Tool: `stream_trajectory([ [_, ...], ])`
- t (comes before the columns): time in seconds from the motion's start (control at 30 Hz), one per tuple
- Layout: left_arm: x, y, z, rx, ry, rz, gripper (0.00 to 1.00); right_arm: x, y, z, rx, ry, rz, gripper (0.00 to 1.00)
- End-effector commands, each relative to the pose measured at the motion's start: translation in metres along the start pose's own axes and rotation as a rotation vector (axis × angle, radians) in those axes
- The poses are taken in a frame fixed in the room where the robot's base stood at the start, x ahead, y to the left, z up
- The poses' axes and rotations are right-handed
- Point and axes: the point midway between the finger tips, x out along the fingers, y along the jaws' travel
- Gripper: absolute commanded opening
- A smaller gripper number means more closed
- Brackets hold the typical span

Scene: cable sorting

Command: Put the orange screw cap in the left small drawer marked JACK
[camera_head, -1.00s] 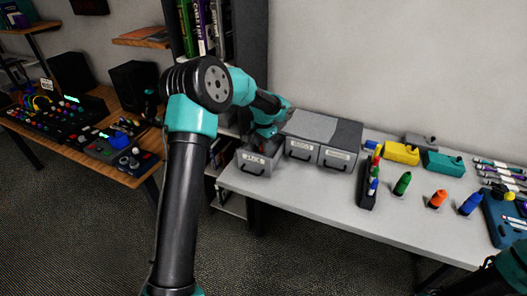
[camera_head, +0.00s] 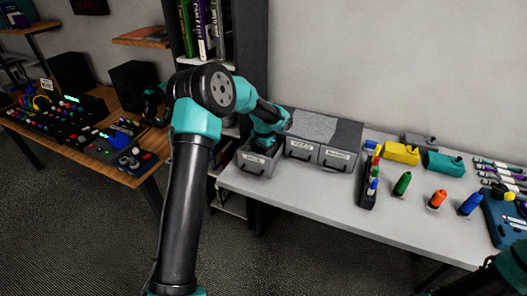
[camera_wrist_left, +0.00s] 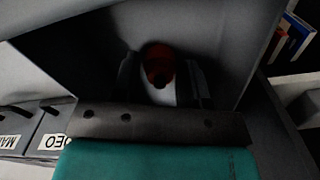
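The left small drawer (camera_head: 256,163) is pulled out at the left end of the grey drawer unit; its label is too blurred to read for certain. My left gripper (camera_head: 264,147) reaches down into it. In the left wrist view the orange-red screw cap (camera_wrist_left: 158,64) is inside the dark drawer, between the two fingers of my left gripper (camera_wrist_left: 162,82). The fingers look spread, with a gap on each side of the cap. The cap is hidden in the head view. Only a teal and black part of my right arm shows at the lower right.
Two closed drawers, VIDEO (camera_head: 301,150) and one beside it (camera_head: 337,158), adjoin the open drawer. A dark rack of coloured plugs (camera_head: 369,186), green (camera_head: 402,184), orange (camera_head: 437,198) and blue (camera_head: 470,204) plugs stand on the white table (camera_head: 330,202). The table's front left is clear.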

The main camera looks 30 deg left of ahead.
Motion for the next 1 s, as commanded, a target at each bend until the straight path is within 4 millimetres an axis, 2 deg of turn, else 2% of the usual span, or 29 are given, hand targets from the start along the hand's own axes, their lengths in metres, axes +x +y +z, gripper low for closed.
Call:
stream_trajectory([
  [0.03, 0.000, 0.000, 0.000, 0.000, 0.000, 0.000, 0.45, 0.000, 0.000, 0.000, 0.000, 0.000, 0.000, 0.66],
  [0.17, 0.000, 0.000, 0.000, 0.000, 0.000, 0.000, 0.57, 0.000, 0.000, 0.000, 0.000, 0.000, 0.000, 0.66],
  [0.57, -0.007, 0.000, 0.000, -0.001, 0.002, -0.001, 0.58, 0.000, 0.000, 0.000, 0.000, 0.000, 0.000, 0.66],
  [0.77, -0.032, 0.000, 0.000, -0.001, 0.003, -0.001, 0.58, 0.000, 0.000, 0.000, 0.000, 0.000, 0.000, 0.66],
  [1.0, -0.078, 0.000, -0.001, -0.001, 0.004, -0.001, 0.58, 0.000, 0.000, 0.000, 0.000, 0.000, 0.000, 0.66],
])
